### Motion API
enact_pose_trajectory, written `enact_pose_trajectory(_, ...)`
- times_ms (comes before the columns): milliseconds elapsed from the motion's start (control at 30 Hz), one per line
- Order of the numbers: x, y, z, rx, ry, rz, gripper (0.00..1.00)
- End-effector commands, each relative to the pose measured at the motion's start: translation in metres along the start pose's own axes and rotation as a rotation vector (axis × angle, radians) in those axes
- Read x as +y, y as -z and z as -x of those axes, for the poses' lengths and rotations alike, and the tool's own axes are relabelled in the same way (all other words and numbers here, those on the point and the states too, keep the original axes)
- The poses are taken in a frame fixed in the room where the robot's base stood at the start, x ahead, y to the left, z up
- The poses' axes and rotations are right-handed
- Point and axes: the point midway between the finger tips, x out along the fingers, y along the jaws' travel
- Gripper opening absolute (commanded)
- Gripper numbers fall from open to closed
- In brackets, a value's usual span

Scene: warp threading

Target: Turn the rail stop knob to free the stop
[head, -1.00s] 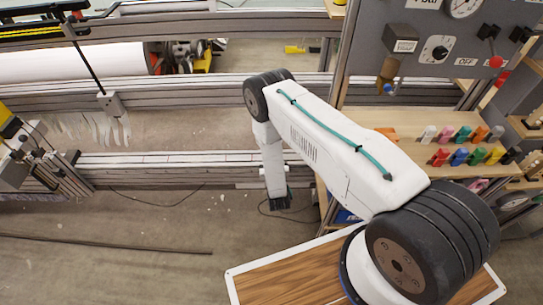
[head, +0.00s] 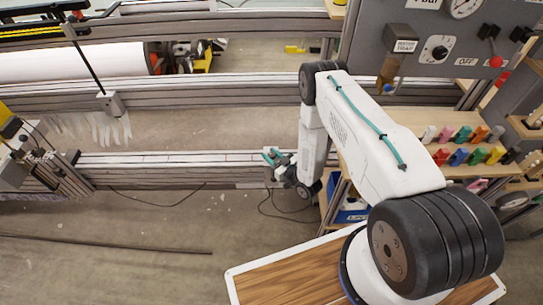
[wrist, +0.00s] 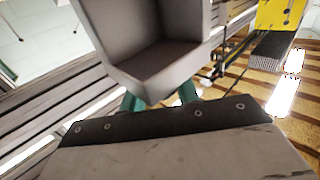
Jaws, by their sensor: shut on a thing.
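My gripper (head: 271,157) is at the lower rail (head: 190,162) of the frame, near the rail's right end. Its teal fingertips are at a small pale block (head: 267,174) on the rail, which I take to be the rail stop. In the wrist view a large grey boxy part (wrist: 150,45) stands right in front of the camera and covers most of the two teal fingers. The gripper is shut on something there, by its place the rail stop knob. The knob itself is hidden, so its turn angle cannot be seen.
A panel (head: 400,75) with a gauge, dial and red-tipped lever stands at the right. Below it, a wooden shelf (head: 450,122) holds several coloured pegs. A blue box (head: 350,214) is beside my forearm. A cable lies on the floor, which is open at the left.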

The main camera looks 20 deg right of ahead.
Motion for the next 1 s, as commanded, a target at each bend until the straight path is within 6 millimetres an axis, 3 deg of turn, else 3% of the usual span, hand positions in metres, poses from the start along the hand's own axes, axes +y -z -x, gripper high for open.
enact_pose_trajectory(433,0.0001,0.0002,-0.0007,0.0,0.01,0.0,0.08)
enact_pose_trajectory(467,0.0001,0.0002,-0.0008,0.0,0.01,0.0,0.37)
enact_pose_trajectory(500,0.0001,0.0002,-0.0007,0.0,0.01,0.0,0.48)
enact_pose_trajectory(533,0.0001,0.0002,-0.0007,0.0,0.01,0.0,0.52)
enact_pose_trajectory(1000,-0.0017,-0.0002,-0.0005,-0.001,-0.043,0.0,0.52)
